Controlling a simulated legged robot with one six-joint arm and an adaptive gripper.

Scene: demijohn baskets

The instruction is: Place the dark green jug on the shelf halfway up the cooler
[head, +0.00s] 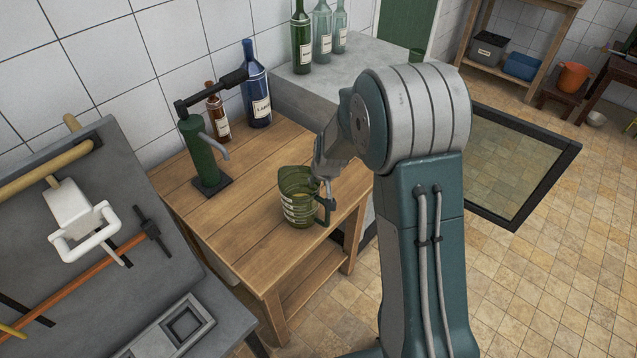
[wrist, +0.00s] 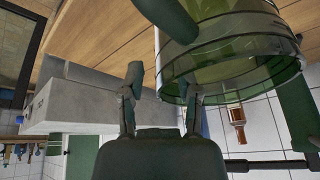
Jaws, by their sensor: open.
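The dark green jug (head: 297,196), see-through with pale measuring marks, stands upright on the wooden table near its right edge. Its handle (head: 327,211) faces right, towards my gripper. My gripper (head: 325,178) is open at the jug's handle side, partly hidden by my arm in the head view. In the wrist view the scene is upside down; the jug (wrist: 235,60) fills the upper right and my two fingers (wrist: 162,84) are apart, with the dark handle (wrist: 172,20) just ahead of them. I cannot tell whether they touch it. I cannot make out a cooler.
A green hand pump (head: 203,150), a brown bottle (head: 217,115) and a blue bottle (head: 257,90) stand behind the jug. Several bottles stand on a grey stone block (head: 345,65). A sloped grey board with tools (head: 90,200) is at left. Tiled floor (head: 560,270) is open at right.

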